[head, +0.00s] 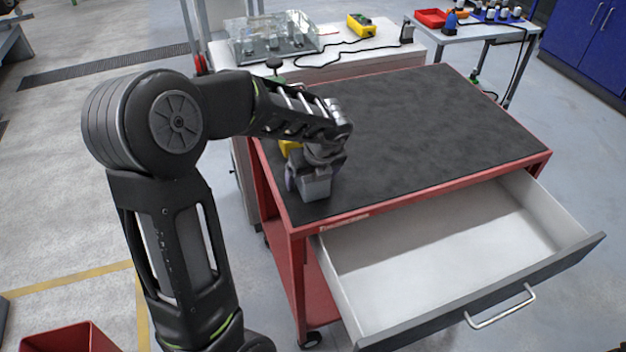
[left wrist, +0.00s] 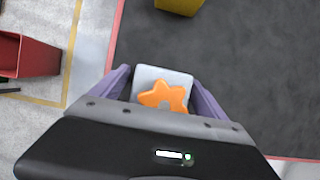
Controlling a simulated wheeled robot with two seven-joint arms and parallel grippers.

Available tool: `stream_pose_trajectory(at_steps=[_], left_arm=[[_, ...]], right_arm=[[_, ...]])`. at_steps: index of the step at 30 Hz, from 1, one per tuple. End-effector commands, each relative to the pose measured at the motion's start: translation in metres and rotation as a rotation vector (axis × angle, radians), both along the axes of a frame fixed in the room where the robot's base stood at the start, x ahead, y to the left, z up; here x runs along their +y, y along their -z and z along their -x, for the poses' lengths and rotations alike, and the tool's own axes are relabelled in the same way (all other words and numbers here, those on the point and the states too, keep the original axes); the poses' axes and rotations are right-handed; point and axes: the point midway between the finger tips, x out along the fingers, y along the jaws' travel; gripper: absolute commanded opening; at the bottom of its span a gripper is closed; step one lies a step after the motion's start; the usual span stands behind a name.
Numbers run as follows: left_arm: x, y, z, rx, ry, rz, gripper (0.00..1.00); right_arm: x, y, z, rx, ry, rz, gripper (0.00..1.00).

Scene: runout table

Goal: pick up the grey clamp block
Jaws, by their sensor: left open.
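The grey clamp block (head: 316,187) is at the near left corner of the dark table top. In the left wrist view the grey block (left wrist: 151,77) shows its pale top with an orange star-shaped knob (left wrist: 164,97). My left gripper (head: 312,176) points down over it. Its purple fingers are open, one on each side of the block. Whether either finger touches the block cannot be told. The gripper body hides part of the block. My right gripper is not in view.
A yellow object (head: 289,147) stands just behind the gripper on the red cart's dark top (head: 430,125), which is otherwise clear. An open, empty drawer (head: 450,250) juts from the front. A red bin (head: 70,338) is at lower left.

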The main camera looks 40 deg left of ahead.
Motion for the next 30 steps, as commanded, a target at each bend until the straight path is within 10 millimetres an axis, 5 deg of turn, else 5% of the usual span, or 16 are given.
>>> stream_pose_trajectory(at_steps=[5, 30], left_arm=[[0.0, -0.0001, 0.0, 0.0, 0.0, 0.0, 0.77], [0.0, -0.0001, 0.0, 0.0, 0.0, 0.0, 0.08]], right_arm=[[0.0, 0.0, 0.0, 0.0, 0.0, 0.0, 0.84], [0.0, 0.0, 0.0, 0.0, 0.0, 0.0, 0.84]])
